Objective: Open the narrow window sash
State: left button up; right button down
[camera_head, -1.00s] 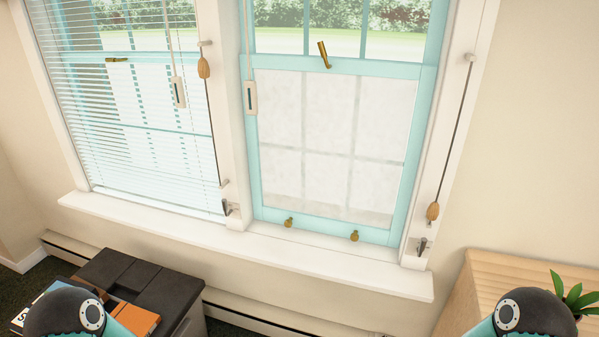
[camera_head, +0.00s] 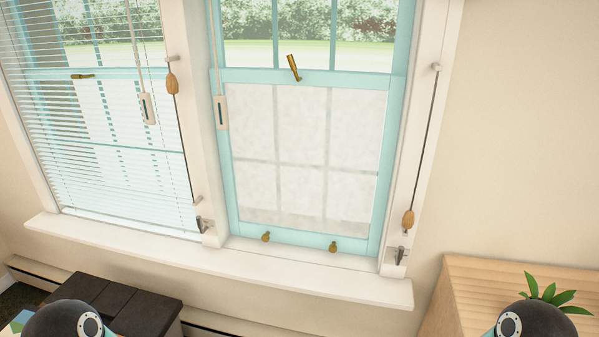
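The narrow window sash (camera_head: 306,238) has a turquoise frame with frosted lower panes and sits on the right side of the window. Its bottom rail is down at the sill. Two brass knobs, a left one (camera_head: 266,236) and a right one (camera_head: 333,246), are on that rail. A brass latch lever (camera_head: 293,67) stands tilted upright on the meeting rail. Clear panes above show grass and hedge. Parts of my two arms show at the bottom left and bottom right corners. Neither gripper is in view.
The wider left window (camera_head: 100,130) is covered by blinds. Cords with wooden toggles (camera_head: 408,219) hang beside the sash, near small metal cleats (camera_head: 401,255). A white sill (camera_head: 230,268) runs below. A dark storage box (camera_head: 120,300) and a wooden cabinet (camera_head: 470,290) with a plant (camera_head: 550,293) stand below.

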aim_at(300, 161)
jog(key=z, duration=0.05)
jog(key=i, duration=0.7)
jog(key=u, duration=0.3)
jog(key=k, duration=1)
jog(key=u, duration=0.45)
jog(key=i, duration=1)
jog(key=z, duration=0.1)
